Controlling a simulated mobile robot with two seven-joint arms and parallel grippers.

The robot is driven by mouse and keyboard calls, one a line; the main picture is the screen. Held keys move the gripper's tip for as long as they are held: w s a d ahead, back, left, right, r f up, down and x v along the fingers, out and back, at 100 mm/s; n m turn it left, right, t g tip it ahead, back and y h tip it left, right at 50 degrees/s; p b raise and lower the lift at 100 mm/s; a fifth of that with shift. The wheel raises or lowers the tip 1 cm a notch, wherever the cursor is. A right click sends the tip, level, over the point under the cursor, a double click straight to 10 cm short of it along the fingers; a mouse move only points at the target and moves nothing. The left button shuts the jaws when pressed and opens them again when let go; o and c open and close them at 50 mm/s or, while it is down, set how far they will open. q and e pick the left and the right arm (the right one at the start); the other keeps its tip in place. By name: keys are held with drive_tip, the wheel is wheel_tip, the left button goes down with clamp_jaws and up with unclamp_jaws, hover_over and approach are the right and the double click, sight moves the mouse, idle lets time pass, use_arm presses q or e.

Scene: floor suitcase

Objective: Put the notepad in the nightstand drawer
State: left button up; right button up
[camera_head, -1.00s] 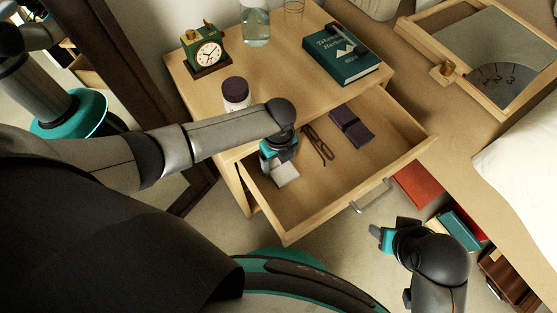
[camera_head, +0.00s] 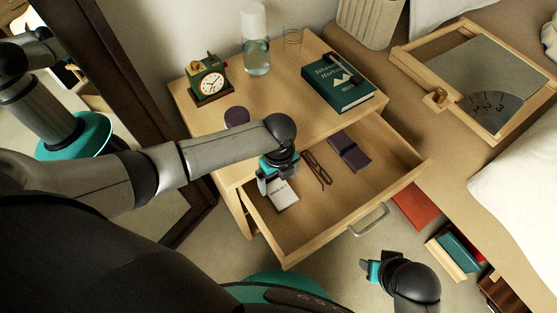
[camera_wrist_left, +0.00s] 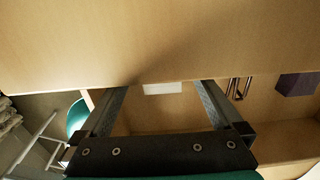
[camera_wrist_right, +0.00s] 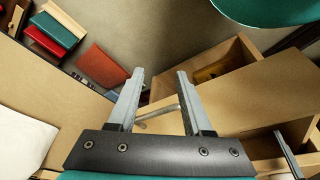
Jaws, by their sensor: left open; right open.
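The notepad (camera_head: 286,196) is a small white pad with dark print, lying in the left part of the open nightstand drawer (camera_head: 330,226). It also shows as a white strip in the left wrist view (camera_wrist_left: 162,88), past the edge of the nightstand top. My left gripper (camera_head: 268,184) is open and empty, just above and beside the notepad at the drawer's left end. Its fingers (camera_wrist_left: 160,90) are spread apart in the left wrist view. My right gripper (camera_head: 366,268) is open and empty, low in front of the drawer handle (camera_head: 370,219).
The drawer also holds glasses (camera_head: 318,168) and a dark purple case (camera_head: 349,151). The nightstand top (camera_head: 270,105) carries a clock (camera_head: 208,82), a bottle (camera_head: 255,45), a purple-lidded jar (camera_head: 236,116) and a green book (camera_head: 338,85). A bed (camera_head: 515,180) stands at right.

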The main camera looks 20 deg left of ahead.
sight(278, 190)
use_arm(q)
wheel_tip(278, 190, up, 8)
drive_tip(key=p, duration=0.3)
drive_tip(key=shift+f+p, duration=0.15)
drive_tip(key=shift+p, duration=0.15)
use_arm(e)
drive_tip(key=s+d+f+g, duration=0.1)
drive_tip(key=s+f, duration=0.2)
drive_tip(key=f, duration=0.4)
drive_tip(key=shift+s+d+f, duration=0.3)
drive_tip(key=shift+s, duration=0.1)
use_arm(q)
drive_tip(key=shift+s, duration=0.1)
